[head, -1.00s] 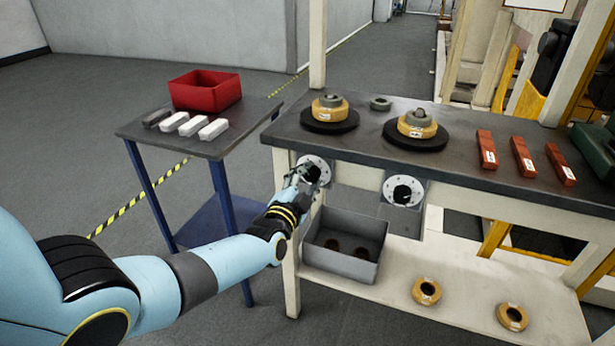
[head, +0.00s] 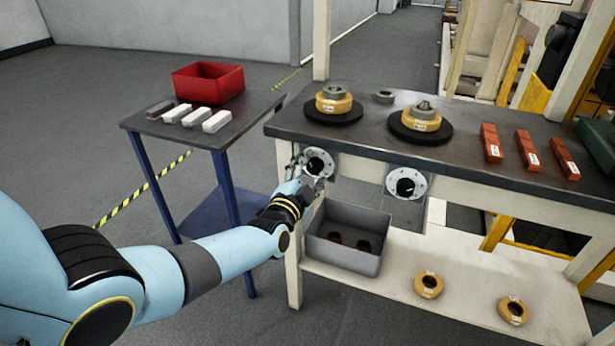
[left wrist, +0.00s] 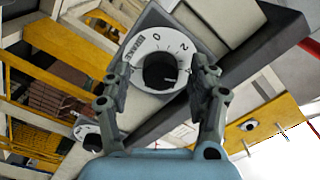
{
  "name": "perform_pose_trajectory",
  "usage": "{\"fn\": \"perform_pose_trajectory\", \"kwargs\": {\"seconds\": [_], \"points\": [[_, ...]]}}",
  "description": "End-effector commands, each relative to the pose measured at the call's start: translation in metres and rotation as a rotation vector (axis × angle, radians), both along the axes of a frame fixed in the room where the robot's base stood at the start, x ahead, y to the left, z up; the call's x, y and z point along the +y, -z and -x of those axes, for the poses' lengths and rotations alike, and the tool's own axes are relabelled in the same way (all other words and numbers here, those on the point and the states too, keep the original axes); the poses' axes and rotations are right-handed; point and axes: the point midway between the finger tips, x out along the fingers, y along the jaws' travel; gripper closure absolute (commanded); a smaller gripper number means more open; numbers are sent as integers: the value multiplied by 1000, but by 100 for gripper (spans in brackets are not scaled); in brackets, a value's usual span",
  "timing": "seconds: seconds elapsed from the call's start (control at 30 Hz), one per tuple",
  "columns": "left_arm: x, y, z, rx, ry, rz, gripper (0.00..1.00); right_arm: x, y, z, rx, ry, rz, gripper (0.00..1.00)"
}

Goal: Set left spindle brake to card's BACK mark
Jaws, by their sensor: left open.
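The left spindle brake (head: 318,162) is a round white dial with a black knob, on the front of the bench below the left spool. It also shows in the left wrist view (left wrist: 160,72), with "0", "2" and "BRAKE" legible on its ring and a light line on the knob. My left gripper (head: 306,180) is open at the dial's lower left in the head view. In the left wrist view the open fingers (left wrist: 163,80) frame the knob on both sides, with no clear contact. The card's BACK mark cannot be made out. My right gripper is out of view.
A second dial (head: 406,183) sits to the right. A grey bin (head: 345,238) stands on the lower shelf below. Spools on black discs and several copper-coloured bars (head: 491,143) lie on the bench (head: 460,155). A side table (head: 165,128) holds a red box (head: 208,83).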

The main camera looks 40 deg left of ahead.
Motion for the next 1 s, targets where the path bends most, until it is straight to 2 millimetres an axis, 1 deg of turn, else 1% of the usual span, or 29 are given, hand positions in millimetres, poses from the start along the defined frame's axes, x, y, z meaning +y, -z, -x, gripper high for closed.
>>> {"fn": "perform_pose_trajectory", "kwargs": {"seconds": [0.17, 0.4, 0.5, 0.6, 0.77, 1.0], "points": [[-4, 1, 19, 1, 0, 1, 40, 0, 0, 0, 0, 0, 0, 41], [-17, 2, 73, 3, 0, 2, 40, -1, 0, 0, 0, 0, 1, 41], [-22, 2, 92, 3, 1, 0, 40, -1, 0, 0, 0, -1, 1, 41], [-25, 1, 105, 2, 0, 1, 40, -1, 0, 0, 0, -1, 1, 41], [-28, 1, 115, 2, 0, 1, 40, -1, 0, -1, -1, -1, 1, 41], [-28, 1, 116, 2, 0, 1, 40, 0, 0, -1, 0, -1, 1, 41]]}}
